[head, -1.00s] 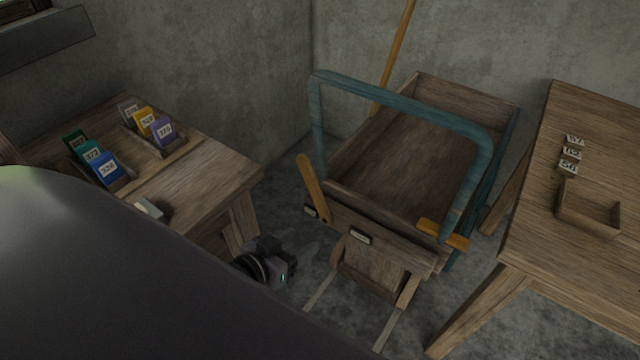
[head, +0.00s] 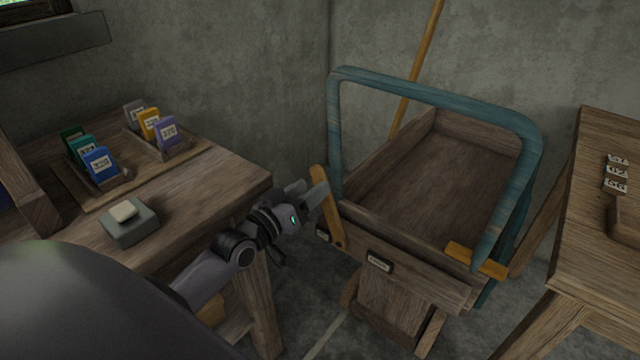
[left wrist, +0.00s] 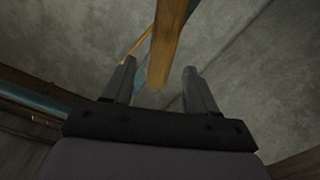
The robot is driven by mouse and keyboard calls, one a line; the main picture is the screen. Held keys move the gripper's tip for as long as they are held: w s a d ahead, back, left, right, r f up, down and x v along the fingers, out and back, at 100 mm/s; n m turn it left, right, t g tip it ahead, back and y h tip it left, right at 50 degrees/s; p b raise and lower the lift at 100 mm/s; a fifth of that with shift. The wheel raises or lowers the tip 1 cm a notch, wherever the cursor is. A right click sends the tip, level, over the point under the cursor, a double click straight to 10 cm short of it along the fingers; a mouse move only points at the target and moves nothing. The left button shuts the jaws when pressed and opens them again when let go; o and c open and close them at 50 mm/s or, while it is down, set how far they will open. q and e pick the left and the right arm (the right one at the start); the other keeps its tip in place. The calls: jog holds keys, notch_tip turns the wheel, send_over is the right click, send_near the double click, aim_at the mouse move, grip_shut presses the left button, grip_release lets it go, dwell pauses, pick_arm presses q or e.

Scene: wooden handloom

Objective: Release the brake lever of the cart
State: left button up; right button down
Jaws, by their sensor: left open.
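The wooden cart (head: 415,181) stands between two tables, with a teal push handle (head: 430,97) arching over its near end. An orange-yellow wooden lever (head: 330,212), which looks like the brake lever, stands at the cart's near left corner, its top leaning left. My left gripper (head: 314,193) is open beside the upper part of the lever. In the left wrist view the lever (left wrist: 168,42) comes down from the top and ends in the gap between the open fingers (left wrist: 158,82); I cannot tell if either touches it. My right gripper is not in view.
A left table (head: 215,190) holds racks of coloured cards and a grey box (head: 130,222) with a pale top. A right table (head: 590,240) stands close to the cart. A short orange block (head: 476,261) is on the cart's near right corner. A pole leans behind.

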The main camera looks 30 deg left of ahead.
pick_arm(q)
jog(key=shift+w+d+b, duration=0.2)
jog(key=shift+w+b, duration=0.1)
jog(key=shift+w, duration=1.8)
jog(key=shift+c, duration=0.3)
grip_shut()
jog(key=shift+d, duration=0.1)
